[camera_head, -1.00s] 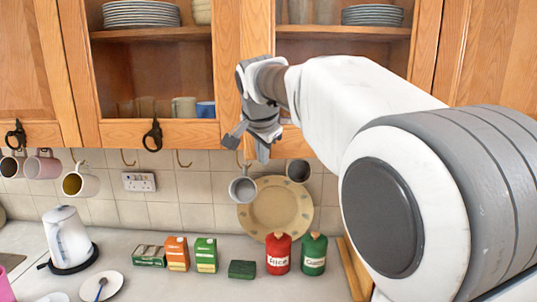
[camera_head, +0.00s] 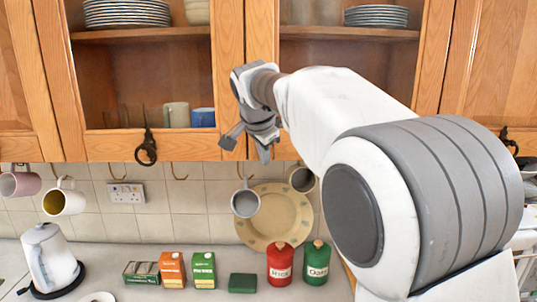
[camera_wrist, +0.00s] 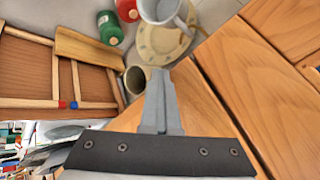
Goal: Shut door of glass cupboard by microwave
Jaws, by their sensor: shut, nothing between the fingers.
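The glass-fronted wall cupboard has two framed sections in the head view. The left door (camera_head: 180,146), with a black ring handle (camera_head: 147,149), looks flush with the cupboard. The right section (camera_head: 430,60) shows plates behind its frame; my arm hides its lower part, so I cannot tell if it is ajar. My gripper (camera_head: 247,150) is shut and empty, at the bottom edge near the post between the sections. In the wrist view its fingers (camera_wrist: 160,85) are together, beside wooden cupboard surfaces (camera_wrist: 245,90); contact is unclear. I cannot make out a microwave.
Hanging mugs (camera_head: 245,201) and a round plate (camera_head: 275,222) are just below the gripper. Red (camera_head: 280,264) and green (camera_head: 316,264) tins, small boxes (camera_head: 172,270) and a kettle (camera_head: 50,257) stand on the counter. A wooden rack (camera_wrist: 60,62) shows in the wrist view.

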